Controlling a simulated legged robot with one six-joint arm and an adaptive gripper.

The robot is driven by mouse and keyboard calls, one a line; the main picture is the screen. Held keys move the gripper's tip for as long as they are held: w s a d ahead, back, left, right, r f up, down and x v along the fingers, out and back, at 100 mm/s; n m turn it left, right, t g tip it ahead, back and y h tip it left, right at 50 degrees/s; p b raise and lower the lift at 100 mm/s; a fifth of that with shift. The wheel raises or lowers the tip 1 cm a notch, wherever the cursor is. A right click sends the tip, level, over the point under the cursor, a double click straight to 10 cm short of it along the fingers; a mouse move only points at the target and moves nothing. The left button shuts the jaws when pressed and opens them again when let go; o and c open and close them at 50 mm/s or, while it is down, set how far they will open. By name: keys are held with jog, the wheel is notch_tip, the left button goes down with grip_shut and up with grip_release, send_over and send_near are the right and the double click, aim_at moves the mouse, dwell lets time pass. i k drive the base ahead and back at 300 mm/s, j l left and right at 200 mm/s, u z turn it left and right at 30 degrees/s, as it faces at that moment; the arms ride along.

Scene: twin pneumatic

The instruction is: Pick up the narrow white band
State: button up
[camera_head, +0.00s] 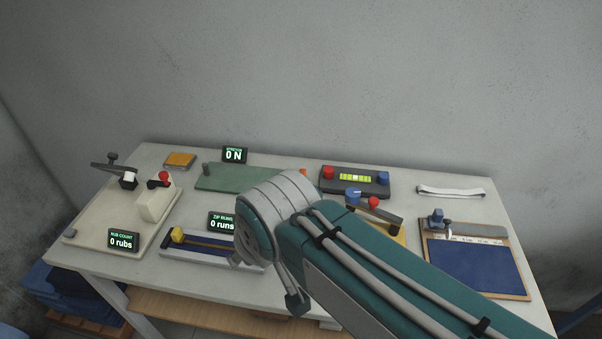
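The narrow white band (451,192) lies at the back right of the white table, flat and stretched roughly left to right, apart from other things. My teal and grey arm reaches in from the lower right and covers the middle front of the table. My gripper is not clearly seen; only a small dark part shows under the arm's rounded joint, and I cannot tell whether it belongs to the gripper. The band is well to the right of and behind that joint, and nothing touches it.
A clipboard-like board with a dark blue panel (474,269) lies in front of the band. A dark box with red and blue knobs (355,181) stands to its left. A green plate (238,178), a rub counter (124,240) and a zip-run rig (192,246) fill the left and middle.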

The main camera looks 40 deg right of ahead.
aim_at(478, 193)
jog(key=z, duration=2.4)
jog(key=j+z, duration=0.4)
jog(key=j, duration=0.2)
jog(key=i, duration=0.05)
